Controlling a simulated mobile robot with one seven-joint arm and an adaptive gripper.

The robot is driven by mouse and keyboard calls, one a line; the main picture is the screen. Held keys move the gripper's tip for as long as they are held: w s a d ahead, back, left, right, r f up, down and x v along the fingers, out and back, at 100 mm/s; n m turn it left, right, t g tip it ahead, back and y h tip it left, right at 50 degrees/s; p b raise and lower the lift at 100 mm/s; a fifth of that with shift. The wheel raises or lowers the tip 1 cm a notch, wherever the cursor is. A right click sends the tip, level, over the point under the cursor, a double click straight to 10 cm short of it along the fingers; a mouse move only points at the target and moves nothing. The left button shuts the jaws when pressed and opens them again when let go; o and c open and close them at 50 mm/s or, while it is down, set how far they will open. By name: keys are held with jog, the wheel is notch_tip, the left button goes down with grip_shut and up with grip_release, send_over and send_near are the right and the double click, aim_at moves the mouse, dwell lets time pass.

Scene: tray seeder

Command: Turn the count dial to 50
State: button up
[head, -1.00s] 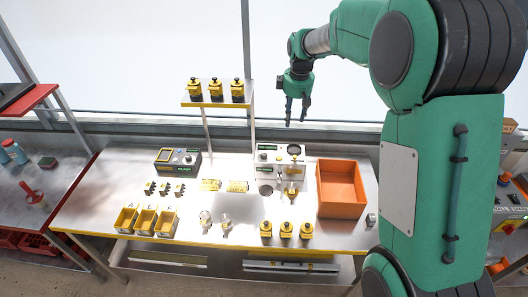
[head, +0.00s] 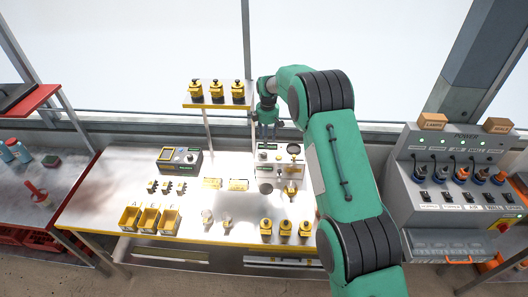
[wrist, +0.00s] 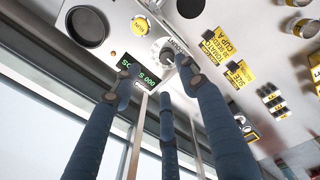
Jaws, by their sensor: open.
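The count dial (wrist: 164,50) is a pale round knob beside a "COUNT" label in the wrist view. It sits on the white front of the seeder (head: 276,170), next to a dark display with green characters (wrist: 139,70). The dial's exact setting is too small to read.
A yellow button (wrist: 140,25) and a large dark round opening (wrist: 88,25) are near the dial. A raised shelf (head: 216,103) with yellow-based pieces stands left of my gripper. Yellow bins (head: 150,219) and a control box (head: 179,160) are on the table (head: 110,185).

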aim_at(264, 153)
jog(key=shift+s+a+f+n+g, duration=0.15)
jog(key=shift+a+f+n, duration=0.15)
jog(key=shift+f, duration=0.2)
jog(key=shift+a+f+n+g, duration=0.15)
jog(key=shift+a+f+n, duration=0.05)
jog(key=shift+a+f, duration=0.25)
jog(key=shift+d+f, duration=0.1)
jog(key=shift+f, duration=0.05)
jog(key=shift+f+p, duration=0.35)
jog(key=shift+f, duration=3.25)
grip_shut()
